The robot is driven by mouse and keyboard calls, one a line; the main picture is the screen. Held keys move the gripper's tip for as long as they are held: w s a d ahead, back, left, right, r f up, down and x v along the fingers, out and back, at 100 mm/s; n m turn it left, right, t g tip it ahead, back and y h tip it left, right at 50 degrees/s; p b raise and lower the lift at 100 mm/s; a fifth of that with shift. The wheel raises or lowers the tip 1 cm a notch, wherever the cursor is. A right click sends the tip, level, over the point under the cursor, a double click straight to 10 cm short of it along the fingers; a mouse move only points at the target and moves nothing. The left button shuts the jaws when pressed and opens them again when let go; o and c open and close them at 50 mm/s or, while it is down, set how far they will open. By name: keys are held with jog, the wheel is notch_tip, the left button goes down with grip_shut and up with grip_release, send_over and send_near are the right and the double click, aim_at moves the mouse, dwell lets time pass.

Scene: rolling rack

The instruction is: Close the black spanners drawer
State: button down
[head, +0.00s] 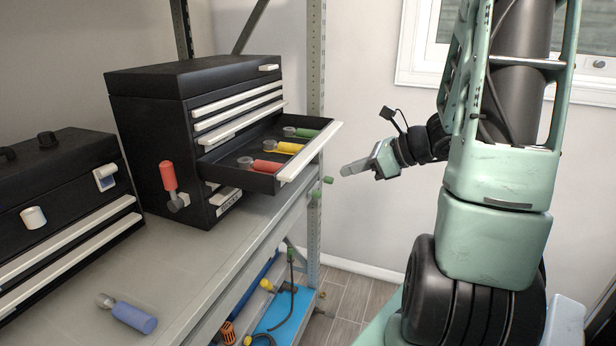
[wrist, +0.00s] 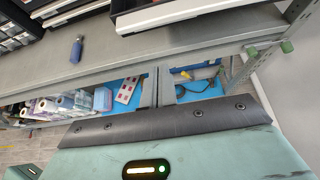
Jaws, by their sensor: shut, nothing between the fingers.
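The black drawer (head: 240,173) sticks far out of the black tool chest (head: 150,120) on the bench. Its white front edge (head: 310,153) faces right. Red, yellow and green-handled spanners (head: 290,147) lie inside it. A black drawer with a white front edge (wrist: 180,12) also shows at the top of the wrist view. My gripper (head: 346,170) is shut and empty. In the head view it is to the right of the drawer front and a little below its top, with a visible gap between them.
A second black toolbox (head: 60,190) stands at left on the grey bench (head: 190,270). A blue-handled tool (head: 128,315) lies on the bench front. A red-handled tool (head: 168,180) is at the chest's side. A rack post (head: 315,60) rises behind the drawer.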

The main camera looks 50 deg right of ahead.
aim_at(242, 166)
jog(key=r+p+x, duration=0.1)
jog(key=p+x, duration=0.2)
jog(key=x, duration=1)
jog(key=shift+w+a+r, duration=0.3)
jog(key=shift+w+a, duration=0.1)
jog(key=shift+w, duration=0.15)
jog(key=w+a+b, duration=0.2)
jog(key=w, duration=0.3)
jog(key=w+a+b, duration=0.2)
jog(key=w, duration=0.3)
jog(key=w+a+b, duration=0.2)
jog(key=w, duration=0.4)
jog(key=shift+a, duration=0.35)
